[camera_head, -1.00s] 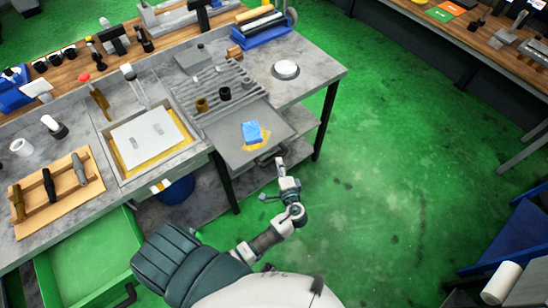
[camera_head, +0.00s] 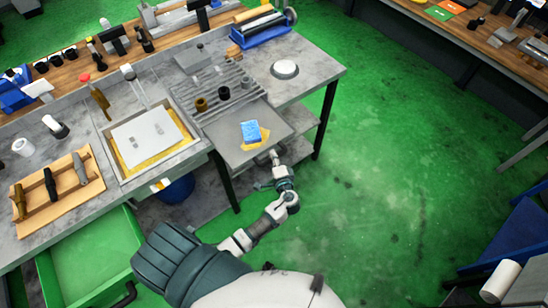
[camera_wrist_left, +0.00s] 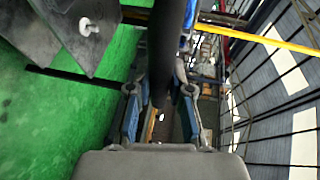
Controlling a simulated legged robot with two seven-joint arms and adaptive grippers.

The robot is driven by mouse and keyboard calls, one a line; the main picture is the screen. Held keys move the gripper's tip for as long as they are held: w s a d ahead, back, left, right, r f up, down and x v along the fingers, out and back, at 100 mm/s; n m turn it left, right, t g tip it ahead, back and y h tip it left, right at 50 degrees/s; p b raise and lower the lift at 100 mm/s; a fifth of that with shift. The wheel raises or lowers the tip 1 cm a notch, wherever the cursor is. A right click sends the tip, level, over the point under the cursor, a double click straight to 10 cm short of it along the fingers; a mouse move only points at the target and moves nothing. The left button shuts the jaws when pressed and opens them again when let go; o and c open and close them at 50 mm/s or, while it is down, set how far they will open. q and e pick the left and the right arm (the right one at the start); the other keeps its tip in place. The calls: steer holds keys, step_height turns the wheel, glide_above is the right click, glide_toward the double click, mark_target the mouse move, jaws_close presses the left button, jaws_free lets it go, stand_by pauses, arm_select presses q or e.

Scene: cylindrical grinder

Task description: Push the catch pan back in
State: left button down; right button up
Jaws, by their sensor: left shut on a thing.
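The catch pan (camera_head: 232,155) is a flat grey tray sticking out from the front of the bench, below the slatted rack. A blue block (camera_head: 251,131) lies on a yellowish patch on it. My left gripper (camera_head: 276,161) is at the pan's front edge, shut on its handle and covering most of it. In the left wrist view, a dark bar, the handle (camera_wrist_left: 165,60), runs between the two fingers of the left gripper (camera_wrist_left: 158,98). My right gripper is not in view.
The slatted rack (camera_head: 222,90) holds small dark and brass rings. A bench leg (camera_head: 325,120) stands right of the pan, and a lower shelf lies beneath it. A green bin (camera_head: 90,255) is at lower left. The green floor (camera_head: 390,190) to the right is clear.

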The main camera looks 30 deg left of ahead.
mark_target(254, 136)
arm_select(q)
steer(key=shift+d+f+h, duration=0.15)
steer(key=shift+d+h, duration=0.15)
steer(key=shift+d, duration=0.25)
steer(key=w+a, duration=0.1)
steer(key=a, duration=0.3)
steer(key=w+a+b, duration=0.1)
steer(key=w+a, duration=0.1)
steer(key=a, duration=0.3)
steer(key=w+a, duration=0.2)
steer(key=a, duration=0.2)
steer(key=shift+a+f, duration=0.15)
steer(key=shift+a, duration=0.1)
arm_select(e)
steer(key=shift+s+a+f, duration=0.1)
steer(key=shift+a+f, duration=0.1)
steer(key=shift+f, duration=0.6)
